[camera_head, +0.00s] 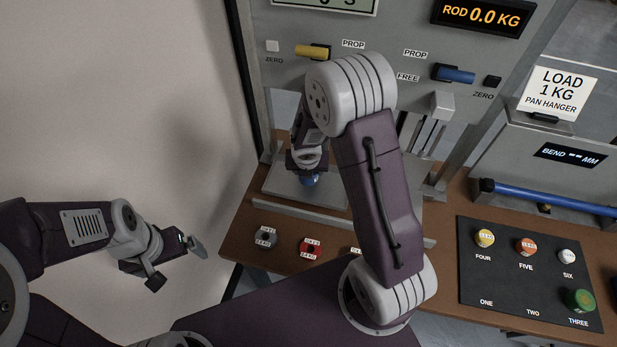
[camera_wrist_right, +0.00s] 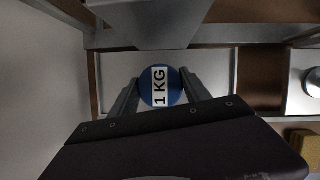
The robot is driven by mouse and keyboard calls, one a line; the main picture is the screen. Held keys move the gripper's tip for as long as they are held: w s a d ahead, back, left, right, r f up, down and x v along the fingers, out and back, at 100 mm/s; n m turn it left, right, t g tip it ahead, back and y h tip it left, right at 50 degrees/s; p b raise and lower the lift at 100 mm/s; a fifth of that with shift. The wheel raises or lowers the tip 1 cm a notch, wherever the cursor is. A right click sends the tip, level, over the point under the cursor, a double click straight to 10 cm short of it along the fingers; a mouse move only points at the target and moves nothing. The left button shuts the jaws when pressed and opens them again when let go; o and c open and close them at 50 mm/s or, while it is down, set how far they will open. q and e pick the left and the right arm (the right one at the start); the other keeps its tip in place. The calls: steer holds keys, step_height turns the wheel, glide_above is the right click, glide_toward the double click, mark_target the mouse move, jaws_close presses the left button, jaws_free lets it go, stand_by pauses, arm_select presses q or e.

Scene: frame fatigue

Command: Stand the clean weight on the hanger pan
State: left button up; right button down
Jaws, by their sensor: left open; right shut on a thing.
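My right gripper (camera_wrist_right: 160,92) is shut on a blue weight (camera_wrist_right: 158,85) marked 1 KG, which sits between its two fingers in the right wrist view. In the head view the blue weight (camera_head: 310,181) shows just under that gripper (camera_head: 308,172), over a grey plate (camera_head: 283,187) at the foot of the test frame. I cannot tell whether the weight touches the plate. My left gripper (camera_head: 178,262) is open and empty at the left, away from the bench. A sign (camera_head: 558,93) reads LOAD 1 KG PAN HANGER. I cannot make out the hanger pan for certain.
A black mat (camera_head: 530,285) at right holds yellow, orange, white and green weights. A grey weight (camera_head: 265,237) and a red weight (camera_head: 310,248) stand at the bench front; another is partly hidden by my right arm. A blue rod (camera_head: 550,198) lies behind the mat.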

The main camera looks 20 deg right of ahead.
step_height(320, 180, down, 3)
steer(key=shift+f+b, duration=0.15)
steer(key=shift+b, duration=0.75)
steer(key=shift+w+r, duration=0.1)
steer(key=shift+r, duration=0.1)
steer(key=shift+f, duration=0.15)
arm_select(q)
step_height(320, 180, down, 3)
steer(key=shift+r, duration=0.1)
arm_select(e)
steer(key=c, duration=0.5)
jaws_free()
steer(key=p+v, duration=0.8)
steer(key=v, duration=0.4)
arm_select(q)
step_height(320, 180, up, 8)
steer(key=shift+f, duration=0.25)
arm_select(e)
steer(key=s+r+m+g, duration=0.1)
steer(key=s+m, duration=0.3)
steer(key=m, duration=0.6)
steer(key=s+r+m+g+y, duration=0.1)
steer(key=s+m, duration=0.3)
steer(key=m, duration=0.6)
steer(key=s+a+r+m+g+y, duration=0.1)
steer(key=s+m, duration=0.3)
steer(key=m, duration=0.7)
steer(key=shift+s+r, duration=0.35)
